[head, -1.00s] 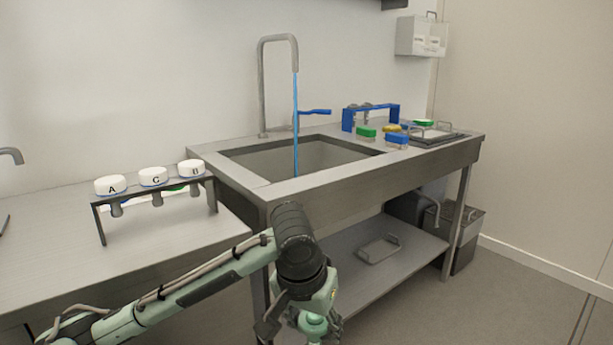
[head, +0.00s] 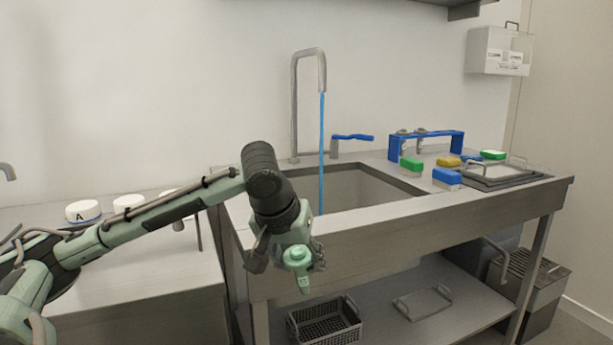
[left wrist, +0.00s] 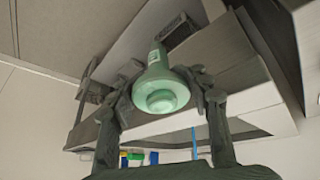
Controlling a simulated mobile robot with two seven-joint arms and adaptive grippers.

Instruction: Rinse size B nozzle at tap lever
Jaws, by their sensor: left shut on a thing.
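My left gripper (head: 284,255) is in front of the sink's front edge in the head view, shut on a pale green nozzle (head: 299,262). In the left wrist view the nozzle (left wrist: 160,88) sits between the two fingers. No size letter shows on it. A blue stream of water (head: 322,150) falls from the tall tap (head: 295,105) into the sink basin (head: 350,190). The blue tap lever (head: 352,137) stands to the right of the stream. The nozzle is apart from the water, lower left of it. My right gripper is not in view.
Coloured brushes (head: 447,178), a blue stand (head: 430,134) and a tray (head: 500,178) are right of the basin. A basket (head: 325,322) sits on the lower shelf.

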